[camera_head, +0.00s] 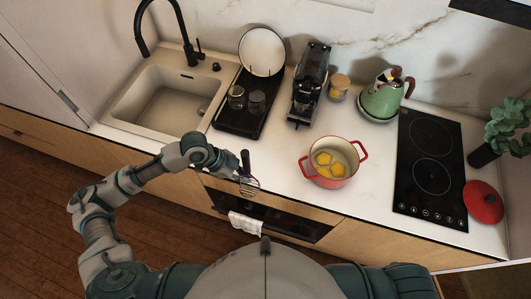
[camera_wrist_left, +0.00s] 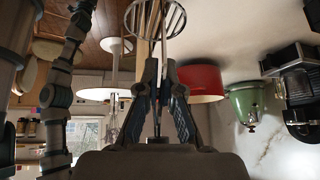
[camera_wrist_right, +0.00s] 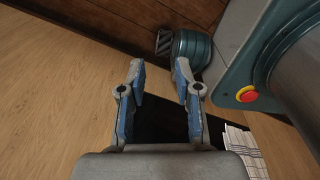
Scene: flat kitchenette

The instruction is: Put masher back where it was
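The masher has a dark handle and a slotted metal head (camera_head: 249,186); the head also shows at the top of the left wrist view (camera_wrist_left: 155,18). My left gripper (camera_head: 236,167) is shut on the masher and holds it over the counter's front edge, left of the red pot, head downward. In the left wrist view its fingers (camera_wrist_left: 161,68) close around the thin shaft. My right gripper (camera_wrist_right: 160,66) is open and empty in front of the wooden cabinet fronts; it is not visible in the head view.
The red pot (camera_head: 310,171) holds yellow pieces. A black dish rack (camera_head: 232,124) with glasses and a plate stands beside the sink (camera_head: 150,120). A coffee machine (camera_head: 309,85), green kettle (camera_head: 381,99), black cooktop (camera_head: 429,165) and red lid (camera_head: 483,202) follow. A towel (camera_head: 249,226) hangs below.

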